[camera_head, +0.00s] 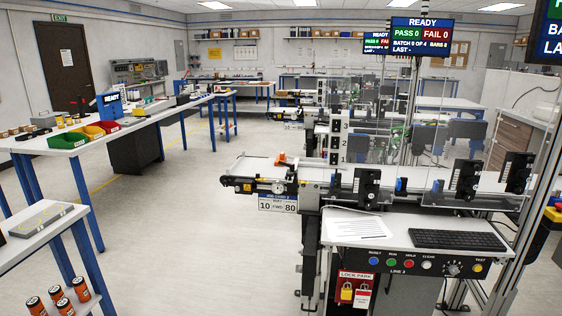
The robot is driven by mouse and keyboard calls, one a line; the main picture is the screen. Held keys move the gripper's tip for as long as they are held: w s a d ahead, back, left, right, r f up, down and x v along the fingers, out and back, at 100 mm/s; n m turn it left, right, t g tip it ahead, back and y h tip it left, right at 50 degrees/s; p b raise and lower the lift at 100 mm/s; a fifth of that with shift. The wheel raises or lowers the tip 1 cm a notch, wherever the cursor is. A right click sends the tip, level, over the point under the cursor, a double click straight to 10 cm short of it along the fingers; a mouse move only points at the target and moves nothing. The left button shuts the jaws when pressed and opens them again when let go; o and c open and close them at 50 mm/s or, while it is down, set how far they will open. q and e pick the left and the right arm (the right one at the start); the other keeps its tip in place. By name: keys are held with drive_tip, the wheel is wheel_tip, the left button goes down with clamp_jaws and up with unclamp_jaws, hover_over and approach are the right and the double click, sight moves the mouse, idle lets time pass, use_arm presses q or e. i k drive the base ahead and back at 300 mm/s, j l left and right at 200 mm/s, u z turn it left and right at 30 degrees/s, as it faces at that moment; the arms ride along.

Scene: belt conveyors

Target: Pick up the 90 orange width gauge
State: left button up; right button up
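No 90 mark can be read on any orange thing, so I cannot tell which is the 90 orange width gauge. Several short orange cylinders with dark tops (81,289) stand upright on a lower shelf at the bottom left. A small orange piece (282,158) sits at the back edge of the belt conveyor (248,168) in the middle; its shape is too small to make out. Neither of my grippers is in view.
A white side table (40,250) with a grey plate (38,217) stands at the left. The conveyor station with keyboard (458,239) fills the right. The floor (190,220) between is clear.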

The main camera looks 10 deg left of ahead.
sight(282, 157)
drive_tip(key=i+j+z, duration=0.35)
drive_tip(key=j, duration=0.25)
drive_tip(key=i+j+z, duration=0.2)
drive_tip(key=i+j, duration=0.05)
drive_tip(key=j, duration=0.1)
